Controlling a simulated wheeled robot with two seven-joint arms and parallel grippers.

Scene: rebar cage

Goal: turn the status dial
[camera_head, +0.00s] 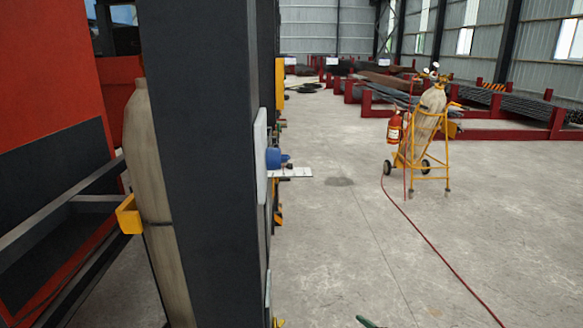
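No status dial can be made out clearly. A white board (260,155) is fixed to the side of a dark column (205,150) and shows almost edge-on. A blue knob-like part (275,158) sticks out to the right from it, beside a thin white plate (293,172). I cannot tell whether the blue part is the dial. Smaller coloured fittings further along the column's side are too small to tell. Neither of my grippers is in view.
A yellow cart (420,158) with gas cylinders and a red extinguisher (394,127) stands on the right. A red hose (440,253) crosses the floor. Left of the column stand a tall cylinder (150,160) and a red machine (50,80). The concrete floor between column and cart is mostly clear.

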